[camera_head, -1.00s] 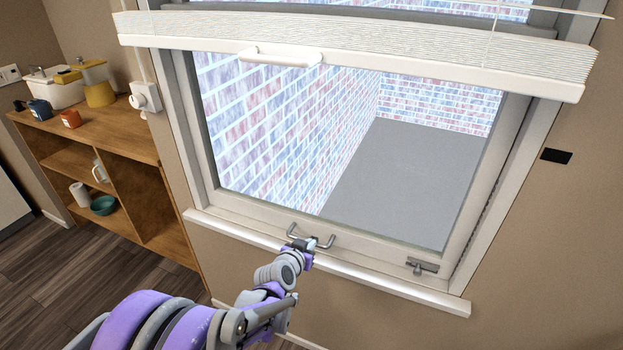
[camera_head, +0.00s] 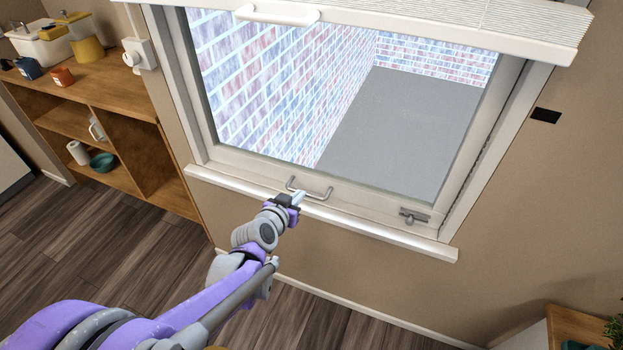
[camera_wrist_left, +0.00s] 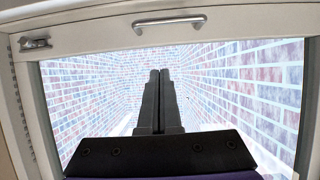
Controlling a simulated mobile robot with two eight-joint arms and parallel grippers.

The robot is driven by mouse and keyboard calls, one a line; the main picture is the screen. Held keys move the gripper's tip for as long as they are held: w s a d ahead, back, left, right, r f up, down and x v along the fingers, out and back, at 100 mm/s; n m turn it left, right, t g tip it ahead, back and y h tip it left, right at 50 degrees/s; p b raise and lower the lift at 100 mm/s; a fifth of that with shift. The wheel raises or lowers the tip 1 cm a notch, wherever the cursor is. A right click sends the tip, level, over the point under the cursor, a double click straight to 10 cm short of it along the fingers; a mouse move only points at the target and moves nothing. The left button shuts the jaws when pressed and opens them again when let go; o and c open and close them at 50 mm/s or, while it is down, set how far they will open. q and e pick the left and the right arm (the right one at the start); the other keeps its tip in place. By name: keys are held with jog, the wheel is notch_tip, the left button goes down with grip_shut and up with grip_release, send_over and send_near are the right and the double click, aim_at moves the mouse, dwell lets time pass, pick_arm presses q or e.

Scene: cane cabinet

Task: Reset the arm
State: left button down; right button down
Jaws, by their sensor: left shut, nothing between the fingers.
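My left arm comes in from the lower left in the head view, and its left gripper (camera_head: 299,198) is in front of the window's lower frame, close to the grey window handle (camera_head: 310,188). In the left wrist view the two dark fingers of the left gripper (camera_wrist_left: 160,75) lie together, shut with nothing between them. The wrist view also shows the window handle (camera_wrist_left: 170,22) near the top edge, apart from the fingertips in the picture. My right gripper is not in view.
The window (camera_head: 415,120) has a grey latch (camera_head: 413,217) at its lower right and a white blind (camera_head: 440,22) above. A wooden shelf unit (camera_head: 130,92) with cups and containers stands at the left. Another wooden top (camera_head: 580,328) with a plant (camera_head: 614,330) is at lower right. Wooden floor lies open below.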

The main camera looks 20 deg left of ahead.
pick_arm(q)
jog(key=s+d+r+m+g+h+p, duration=0.1)
jog(key=s+d+r+g+h+p, duration=0.2)
jog(key=s+d, duration=0.55)
jog(key=s+d+r+g+y+p, duration=0.1)
jog(key=s+g+p, duration=0.3)
jog(key=s, duration=1)
jog(key=shift+r+g+y, duration=0.3)
jog(key=shift+y, duration=0.4)
jog(key=shift+d+f, duration=0.1)
